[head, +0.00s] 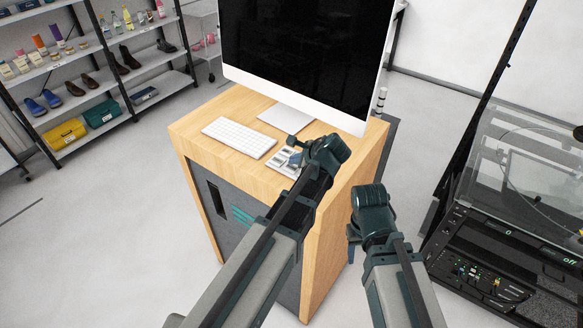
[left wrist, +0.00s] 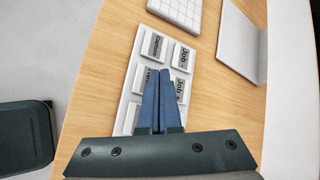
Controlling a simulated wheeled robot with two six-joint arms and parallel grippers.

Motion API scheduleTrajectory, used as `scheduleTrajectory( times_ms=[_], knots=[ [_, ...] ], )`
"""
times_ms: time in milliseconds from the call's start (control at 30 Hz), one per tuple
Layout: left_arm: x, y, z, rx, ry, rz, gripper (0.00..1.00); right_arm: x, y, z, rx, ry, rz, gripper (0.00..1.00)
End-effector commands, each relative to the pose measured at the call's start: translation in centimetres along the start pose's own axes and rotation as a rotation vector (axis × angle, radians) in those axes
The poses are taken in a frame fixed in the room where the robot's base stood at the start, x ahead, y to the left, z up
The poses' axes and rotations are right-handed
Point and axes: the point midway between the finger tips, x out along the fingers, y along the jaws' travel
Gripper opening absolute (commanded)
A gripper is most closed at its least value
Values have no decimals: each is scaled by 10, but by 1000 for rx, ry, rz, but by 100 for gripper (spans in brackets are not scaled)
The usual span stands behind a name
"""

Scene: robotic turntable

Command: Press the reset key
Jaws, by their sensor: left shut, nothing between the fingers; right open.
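A small white key panel (head: 284,162) lies on the wooden desk beside the keyboard. In the left wrist view the panel (left wrist: 134,92) carries several grey keys. One reads "Capture" (left wrist: 154,45), and two others read "Job -" (left wrist: 180,58) and "Job +" (left wrist: 180,88). No label reading "Reset" is legible; my fingers and gripper body cover part of the panel. My left gripper (head: 294,158) is shut and empty, its blue fingertips (left wrist: 163,72) over the middle of the panel. I cannot tell whether they touch it. My right gripper (head: 353,249) hangs beside the desk's right side, away from the panel.
A white keyboard (head: 240,137) lies left of the panel. A large monitor (head: 305,50) on a white stand (head: 286,117) rises behind it. The desk (head: 192,128) has bare wood at left. A black machine (head: 500,255) stands on the right, shelves (head: 90,95) at back left.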

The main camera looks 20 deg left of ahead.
Motion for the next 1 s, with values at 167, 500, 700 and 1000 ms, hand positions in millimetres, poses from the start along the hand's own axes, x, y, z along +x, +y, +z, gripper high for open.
scheduleTrajectory(
  times_ms=[167, 500, 700, 1000],
  knots=[
    [0, 0, 0, 0, 0, 0, 0, 0, 0, 0, 0, 0, 0, 50],
    [0, 0, 0, 0, 0, 0, 0, 0, 0, 0, 0, 0, 0, 50],
    [5, 4, -4, 0, 0, 0, 0, 7, -1, 0, 0, 0, 0, 50],
    [6, 4, -4, 0, 0, 0, 0, 8, -1, 0, 0, 0, 0, 50]
  ],
)
